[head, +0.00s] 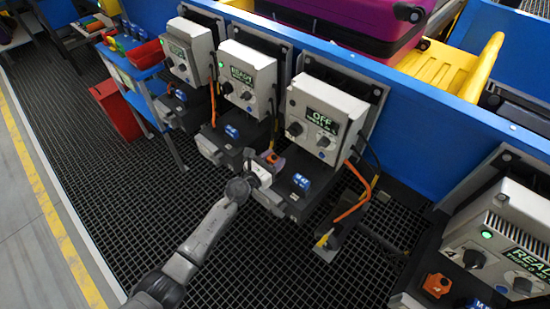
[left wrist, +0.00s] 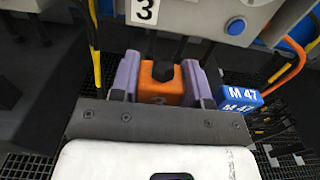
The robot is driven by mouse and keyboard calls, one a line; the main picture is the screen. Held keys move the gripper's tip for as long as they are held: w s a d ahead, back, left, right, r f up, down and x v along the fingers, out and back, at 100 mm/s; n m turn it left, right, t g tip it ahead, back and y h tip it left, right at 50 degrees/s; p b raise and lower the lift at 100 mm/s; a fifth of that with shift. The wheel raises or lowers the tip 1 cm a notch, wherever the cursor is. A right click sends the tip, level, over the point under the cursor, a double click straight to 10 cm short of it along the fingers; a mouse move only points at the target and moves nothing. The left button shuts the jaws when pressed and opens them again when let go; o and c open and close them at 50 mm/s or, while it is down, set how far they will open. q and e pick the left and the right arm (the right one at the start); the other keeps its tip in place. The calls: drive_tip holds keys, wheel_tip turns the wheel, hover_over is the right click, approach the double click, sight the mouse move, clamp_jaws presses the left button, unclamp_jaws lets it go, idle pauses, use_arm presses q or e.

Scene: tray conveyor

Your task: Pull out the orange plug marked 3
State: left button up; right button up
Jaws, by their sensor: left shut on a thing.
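The orange plug (left wrist: 165,88) sits in the middle of the left wrist view, below a white plate marked 3 (left wrist: 145,11). A faint mark, hard to read, shows on its face. My left gripper (left wrist: 165,80) has its two purple-grey fingers on either side of the plug, closed on it. In the head view the plug (head: 271,157) shows as a small orange patch at my left gripper (head: 268,165), below the control box with the OFF display (head: 323,118). Whether the plug is fully seated in its socket is hidden. My right gripper is not in view.
A blue block marked M 47 (left wrist: 240,97) is close to the right finger; it also shows in the head view (head: 301,181). Neighbouring boxes read READY (head: 247,78). Another orange plug (head: 436,285) sits at lower right. An orange cable (head: 356,205) hangs right of the OFF box.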

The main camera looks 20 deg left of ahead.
use_arm(q)
drive_tip(key=shift+p+v, duration=0.65)
drive_tip(key=shift+v, duration=1.6)
approach(270, 163)
drive_tip(key=shift+p+x, duration=0.4)
drive_tip(key=shift+x, duration=0.7)
drive_tip(key=shift+r, duration=0.1)
